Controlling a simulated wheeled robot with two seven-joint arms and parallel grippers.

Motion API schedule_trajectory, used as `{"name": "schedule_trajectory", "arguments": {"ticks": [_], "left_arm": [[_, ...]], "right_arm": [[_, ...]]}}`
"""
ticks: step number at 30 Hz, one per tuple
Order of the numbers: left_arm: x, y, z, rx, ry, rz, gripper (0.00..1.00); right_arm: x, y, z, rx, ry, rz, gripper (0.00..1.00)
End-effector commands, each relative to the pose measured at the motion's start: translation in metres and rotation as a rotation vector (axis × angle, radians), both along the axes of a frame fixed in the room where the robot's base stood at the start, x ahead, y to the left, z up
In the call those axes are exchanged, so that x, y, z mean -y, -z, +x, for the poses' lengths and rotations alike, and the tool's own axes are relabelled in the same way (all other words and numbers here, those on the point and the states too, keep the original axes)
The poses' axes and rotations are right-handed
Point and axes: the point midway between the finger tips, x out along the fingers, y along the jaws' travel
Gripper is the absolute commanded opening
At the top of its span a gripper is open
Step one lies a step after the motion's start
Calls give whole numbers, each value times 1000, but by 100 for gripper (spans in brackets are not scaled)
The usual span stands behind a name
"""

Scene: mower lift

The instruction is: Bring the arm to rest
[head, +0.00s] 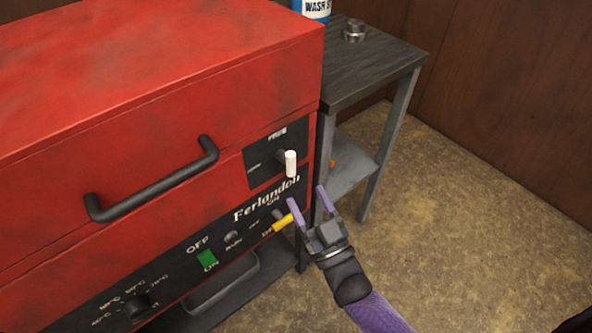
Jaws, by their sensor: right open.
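My right gripper (311,205) is open, its two purple fingers apart with nothing between them. It is at the right front corner of a red machine (130,90) marked "Ferlandon". Its left finger shows close to a yellow lever (283,223) on the machine's black panel; I cannot tell whether they touch. A white-tipped lever (290,163) stands above, on a small dark plate. My right arm (378,314) comes in from the bottom right. My left gripper is not in view.
The machine has a black bar handle (155,188), a green switch (207,260) and a dial (137,307). A grey table (375,75) behind holds a metal piece (354,31) and a blue-white container (316,9). The brown floor (480,200) at right is clear.

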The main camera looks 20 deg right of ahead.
Motion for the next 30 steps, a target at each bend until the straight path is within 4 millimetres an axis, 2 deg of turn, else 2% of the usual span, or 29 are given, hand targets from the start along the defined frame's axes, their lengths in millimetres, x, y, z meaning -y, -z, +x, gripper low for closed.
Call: {"name": "schedule_trajectory", "arguments": {"ticks": [5, 17, 19, 20, 21, 23, 24, 26, 27, 29, 30], "left_arm": [[0, -1, 1, 2, 0, 0, 59], [0, -2, -5, -8, 0, 0, 59], [0, -6, -6, -8, 0, 0, 59], [0, -10, -6, -6, 0, -1, 59], [0, -15, -4, -1, 1, -1, 59], [0, -26, -2, 11, 2, -3, 59], [1, -32, 1, 19, 2, -4, 59], [1, -41, 3, 28, 4, -6, 59], [1, -46, 5, 34, 5, -6, 59], [2, -53, 7, 44, 7, -9, 59], [2, -57, 9, 51, 8, -10, 59]], "right_arm": [[2, 7, -16, -1, 0, -1, 70], [2, 8, -16, -4, 0, -2, 70], [3, 20, -19, -68, -1, -17, 70], [3, 33, -22, -133, -2, -32, 70], [4, 56, -29, -252, -3, -59, 70], [8, 104, -53, -491, -6, -114, 70], [13, 138, -77, -669, -8, -152, 70], [21, 183, -124, -926, -10, -209, 70], [28, 207, -159, -1088, -12, -243, 70], [39, 234, -215, -1316, -14, -294, 70], [45, 246, -252, -1453, -14, -322, 70]]}}
